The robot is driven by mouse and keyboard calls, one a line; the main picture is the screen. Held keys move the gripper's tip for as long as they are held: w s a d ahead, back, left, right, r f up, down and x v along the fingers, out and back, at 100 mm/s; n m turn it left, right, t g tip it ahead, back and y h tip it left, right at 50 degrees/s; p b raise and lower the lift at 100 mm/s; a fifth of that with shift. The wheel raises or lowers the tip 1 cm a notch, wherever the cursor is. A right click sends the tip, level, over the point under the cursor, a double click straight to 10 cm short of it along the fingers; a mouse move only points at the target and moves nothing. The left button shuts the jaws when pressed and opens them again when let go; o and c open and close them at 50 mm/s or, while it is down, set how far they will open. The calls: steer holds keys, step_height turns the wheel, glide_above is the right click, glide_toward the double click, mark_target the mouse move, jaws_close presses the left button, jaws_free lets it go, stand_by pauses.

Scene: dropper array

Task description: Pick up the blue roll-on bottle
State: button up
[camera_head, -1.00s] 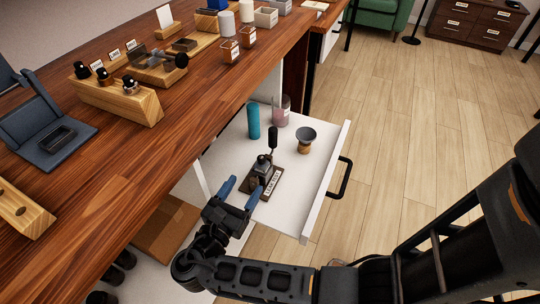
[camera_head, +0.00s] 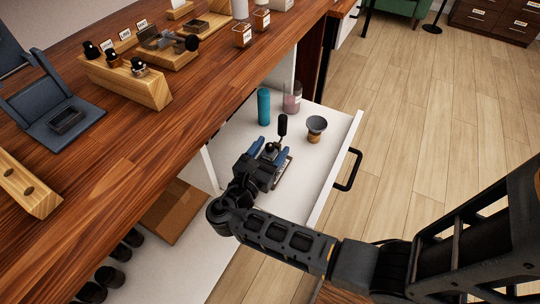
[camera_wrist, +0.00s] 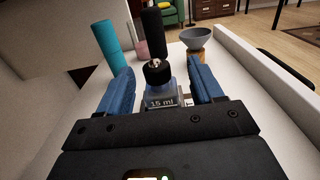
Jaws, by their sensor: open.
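A tall blue-teal cylinder (camera_head: 264,106) stands upright in the open white drawer; it is the one clearly blue item there, though I cannot tell whether it is the roll-on bottle. It also shows at the upper left of the wrist view (camera_wrist: 107,46), outside my fingers. My gripper (camera_head: 271,148) is open over the drawer, its blue fingers pointing toward the back. Between the fingers in the wrist view is a small grey-blue glass bottle (camera_wrist: 161,91) with a black top and a "15 ml" label. Both fingers look apart from it. My gripper hides most of it in the head view.
A black upright item (camera_head: 283,125) stands just beyond the small bottle. A pinkish jar (camera_head: 292,97) and a grey funnel-like cup (camera_head: 317,125) stand further back. The drawer's front wall (camera_head: 336,170) and handle are at right, the wooden worktop (camera_head: 150,130) at left.

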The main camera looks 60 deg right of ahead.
steer(key=c, duration=1.2)
